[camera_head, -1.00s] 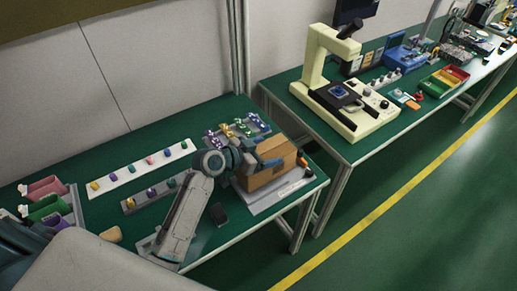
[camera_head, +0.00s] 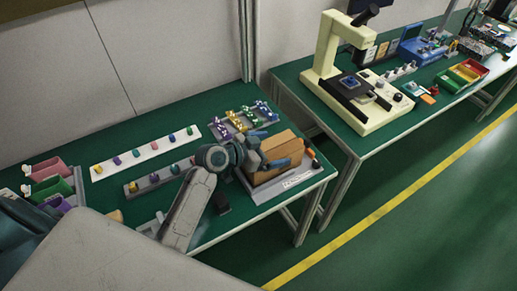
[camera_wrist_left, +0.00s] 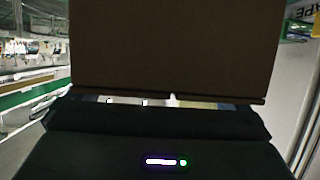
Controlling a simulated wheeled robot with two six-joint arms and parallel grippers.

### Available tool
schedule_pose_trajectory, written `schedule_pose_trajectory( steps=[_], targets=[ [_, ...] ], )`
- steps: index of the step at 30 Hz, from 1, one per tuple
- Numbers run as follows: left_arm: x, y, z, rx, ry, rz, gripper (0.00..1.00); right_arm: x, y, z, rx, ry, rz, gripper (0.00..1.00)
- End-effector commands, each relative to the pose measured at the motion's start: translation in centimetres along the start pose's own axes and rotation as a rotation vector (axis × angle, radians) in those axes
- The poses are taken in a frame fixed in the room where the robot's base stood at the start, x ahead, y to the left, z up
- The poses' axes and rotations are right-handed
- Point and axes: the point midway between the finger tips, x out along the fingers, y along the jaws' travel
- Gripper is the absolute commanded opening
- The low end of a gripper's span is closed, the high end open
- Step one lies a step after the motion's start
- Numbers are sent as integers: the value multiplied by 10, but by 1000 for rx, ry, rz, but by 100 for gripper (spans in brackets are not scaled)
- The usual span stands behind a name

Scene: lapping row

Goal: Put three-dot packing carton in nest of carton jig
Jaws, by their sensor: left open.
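The brown packing carton (camera_head: 283,146) sits at the carton jig, a grey plate (camera_head: 264,193) with a white label, near the right end of the near table. I cannot make out dots on the carton, and the gripper hides part of it. Whether it is fully down in the nest cannot be told. My left gripper (camera_head: 272,149) is open, its blue-grey fingers apart at the carton's near left side. In the left wrist view the carton (camera_wrist_left: 170,45) fills the upper middle, close in front of the gripper. My right gripper is not in view.
A rack of coloured pieces (camera_head: 240,118) stands behind the carton. A white strip (camera_head: 145,158) and a grey strip (camera_head: 155,179) with coloured knobs lie left. A small black block (camera_head: 221,203) is near the front edge. A cream microscope-like machine (camera_head: 365,105) stands on the neighbouring table.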

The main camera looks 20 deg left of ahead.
Motion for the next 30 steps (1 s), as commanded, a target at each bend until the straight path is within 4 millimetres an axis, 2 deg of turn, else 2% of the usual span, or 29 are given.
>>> schedule_pose_trajectory(
  steps=[15,22,30],
  targets=[
    [-87,1,2,7,-4,2,99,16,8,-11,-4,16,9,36],
    [-107,0,1,3,-2,0,99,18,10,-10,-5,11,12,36],
    [-114,0,0,2,0,2,99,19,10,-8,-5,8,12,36]
  ],
)
